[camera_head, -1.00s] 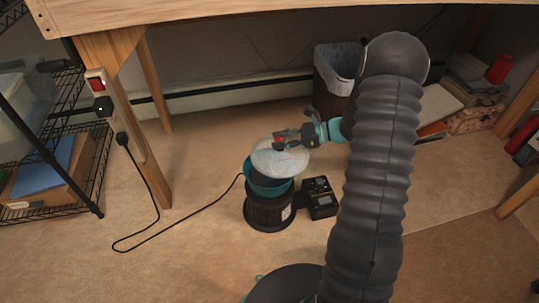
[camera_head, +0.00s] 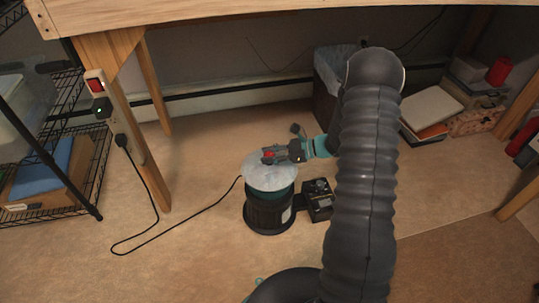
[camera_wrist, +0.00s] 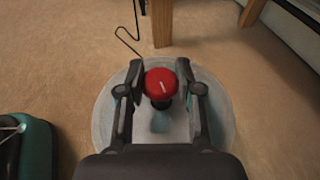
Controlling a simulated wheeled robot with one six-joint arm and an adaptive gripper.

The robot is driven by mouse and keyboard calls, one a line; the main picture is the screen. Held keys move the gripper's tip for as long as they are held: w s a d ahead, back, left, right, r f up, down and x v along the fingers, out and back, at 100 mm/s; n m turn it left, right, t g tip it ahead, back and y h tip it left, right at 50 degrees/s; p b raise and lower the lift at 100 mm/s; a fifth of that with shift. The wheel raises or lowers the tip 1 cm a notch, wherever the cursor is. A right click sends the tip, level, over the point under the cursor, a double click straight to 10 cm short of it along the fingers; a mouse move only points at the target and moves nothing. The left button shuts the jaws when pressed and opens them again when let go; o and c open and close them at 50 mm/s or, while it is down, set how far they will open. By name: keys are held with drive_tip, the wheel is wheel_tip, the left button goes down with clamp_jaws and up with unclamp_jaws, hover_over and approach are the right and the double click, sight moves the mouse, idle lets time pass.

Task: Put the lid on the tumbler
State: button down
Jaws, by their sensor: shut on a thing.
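The tumbler (camera_head: 268,213) is a dark drum with a teal upper part, standing on the floor. The lid (camera_head: 262,181) is a pale translucent disc with a red knob (camera_head: 268,155). It lies over the tumbler's top and hides the opening; whether it is fully seated I cannot tell. My gripper (camera_head: 271,156) is shut on the lid's knob, above the tumbler. In the wrist view the red knob (camera_wrist: 160,83) sits between the two fingers, with the lid (camera_wrist: 104,120) spread out below them.
A black control box (camera_head: 317,198) stands against the tumbler's right side. A black cord (camera_head: 190,229) runs left across the floor to a power strip (camera_head: 108,118) on the wooden table leg. A bin (camera_head: 328,80) stands behind. Wire shelving is at the left.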

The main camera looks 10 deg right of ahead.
drive_tip(key=c, duration=0.8)
unclamp_jaws()
drive_tip(key=shift+o, duration=0.2)
drive_tip(key=v, duration=1.2)
drive_tip(key=s+a+r+n+g+h, duration=0.2)
drive_tip(key=s+a+r+n+h, duration=0.1)
drive_tip(key=s+a+r+n, duration=0.3)
drive_tip(key=s+a+r+n+g+h, duration=0.25)
drive_tip(key=s+a+r+n, duration=0.2)
drive_tip(key=r, duration=0.45)
drive_tip(key=s+r+n+t+h, duration=0.2)
drive_tip(key=s+r+n+h, duration=0.2)
drive_tip(key=s, duration=0.4)
drive_tip(key=s+r+n+t+h, duration=0.3)
drive_tip(key=s+r+n+h, duration=0.1)
drive_tip(key=s+n, duration=0.3)
drive_tip(key=shift+s+a+r+p, duration=0.2)
drive_tip(key=shift+s+r+p, duration=0.15)
drive_tip(key=shift+s+r, duration=0.3)
